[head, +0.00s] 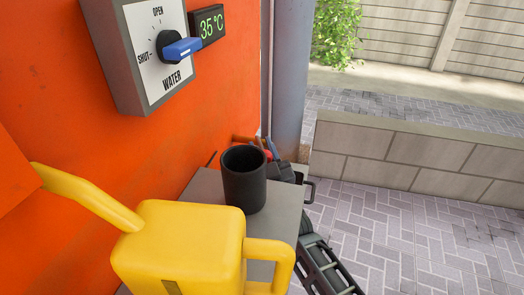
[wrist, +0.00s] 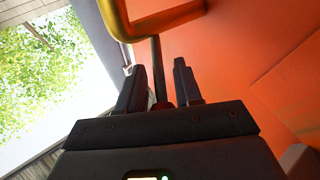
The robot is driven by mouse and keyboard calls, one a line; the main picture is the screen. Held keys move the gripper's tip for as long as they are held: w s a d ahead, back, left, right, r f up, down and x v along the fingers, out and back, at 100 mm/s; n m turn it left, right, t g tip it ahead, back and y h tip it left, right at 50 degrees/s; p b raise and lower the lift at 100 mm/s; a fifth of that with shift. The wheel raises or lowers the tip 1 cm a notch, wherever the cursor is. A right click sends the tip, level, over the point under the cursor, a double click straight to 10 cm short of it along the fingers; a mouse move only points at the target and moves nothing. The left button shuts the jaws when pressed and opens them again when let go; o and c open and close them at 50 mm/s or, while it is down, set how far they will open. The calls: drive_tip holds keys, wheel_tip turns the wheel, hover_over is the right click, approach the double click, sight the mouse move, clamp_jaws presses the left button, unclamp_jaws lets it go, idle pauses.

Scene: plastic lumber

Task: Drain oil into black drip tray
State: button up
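In the wrist view my gripper (wrist: 159,85) points up, its two dark fingers standing apart. A dark rod or lever (wrist: 156,70) rises between the fingers, with a narrow gap showing on each side. Its upper end meets a shiny brass-coloured pipe (wrist: 117,18) beside an orange panel (wrist: 240,60). Whether the rod belongs to an oil drain is not clear. I cannot make out a black drip tray for certain in either view.
In the head view a yellow spouted can (head: 180,245) and a black cup (head: 244,182) stand by the orange machine (head: 60,110) on a grey top (head: 205,190). A water dial (head: 165,50) has a blue handle. Dark items with tools (head: 280,170) sit behind. Paving (head: 410,235) is open at right.

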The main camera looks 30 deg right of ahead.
drive_tip(key=o, duration=0.4)
drive_tip(key=shift+s+r, duration=0.1)
drive_tip(key=shift+p+v, duration=0.45)
drive_tip(key=shift+v, duration=3.4)
drive_tip(key=shift+c, duration=0.4)
